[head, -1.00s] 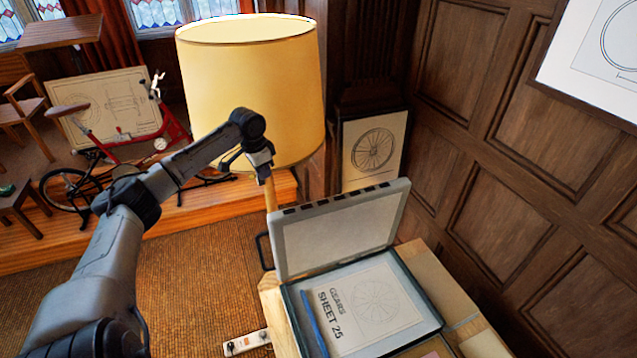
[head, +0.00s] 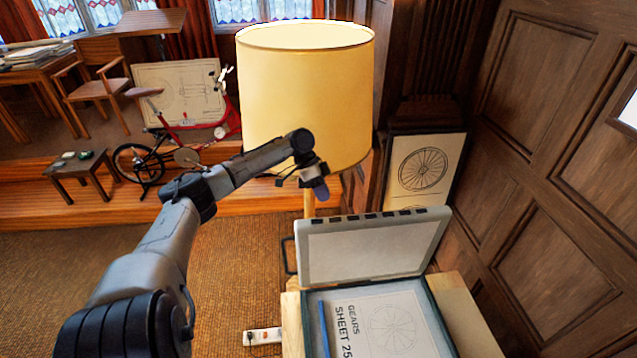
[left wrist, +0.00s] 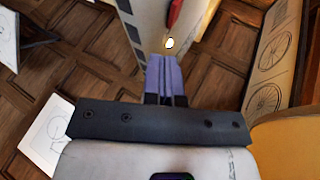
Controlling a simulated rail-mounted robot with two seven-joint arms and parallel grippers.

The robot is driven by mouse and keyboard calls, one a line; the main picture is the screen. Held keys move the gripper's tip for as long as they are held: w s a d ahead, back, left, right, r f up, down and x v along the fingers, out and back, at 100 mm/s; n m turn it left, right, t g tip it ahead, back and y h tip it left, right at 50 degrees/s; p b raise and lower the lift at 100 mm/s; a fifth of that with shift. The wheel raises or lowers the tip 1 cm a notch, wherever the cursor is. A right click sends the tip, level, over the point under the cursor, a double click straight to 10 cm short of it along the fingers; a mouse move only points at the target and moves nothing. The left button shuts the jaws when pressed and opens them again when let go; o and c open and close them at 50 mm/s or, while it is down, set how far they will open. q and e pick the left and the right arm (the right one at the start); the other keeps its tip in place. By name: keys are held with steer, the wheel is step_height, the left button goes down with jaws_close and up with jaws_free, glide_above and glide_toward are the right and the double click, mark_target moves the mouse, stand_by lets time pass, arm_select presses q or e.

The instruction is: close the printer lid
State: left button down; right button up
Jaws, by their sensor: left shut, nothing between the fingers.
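The printer (head: 434,312) stands at the lower right in the head view. Its pale grey lid (head: 370,250) is raised and stands up at the far side of the bed. A sheet marked "GEARS SHEET 25" (head: 385,325) and a blue strip (head: 324,328) lie on the bed. My left gripper (head: 320,190) is shut and empty, just above and apart from the lid's top edge near its left end, with its fingers pointing down. Its purple fingers (left wrist: 166,80) are together in the left wrist view. My right gripper is out of view.
A large yellow lampshade (head: 305,95) is close behind my left gripper. Wood panelling (head: 545,160) bounds the right side, and a framed wheel drawing (head: 423,170) stands behind the lid. A power strip (head: 262,337) lies on the floor left of the printer.

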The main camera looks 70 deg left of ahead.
arm_select(q)
steer(key=shift+p+x, duration=0.4)
steer(key=shift+x, duration=1.95)
steer(key=shift+w+d, duration=0.1)
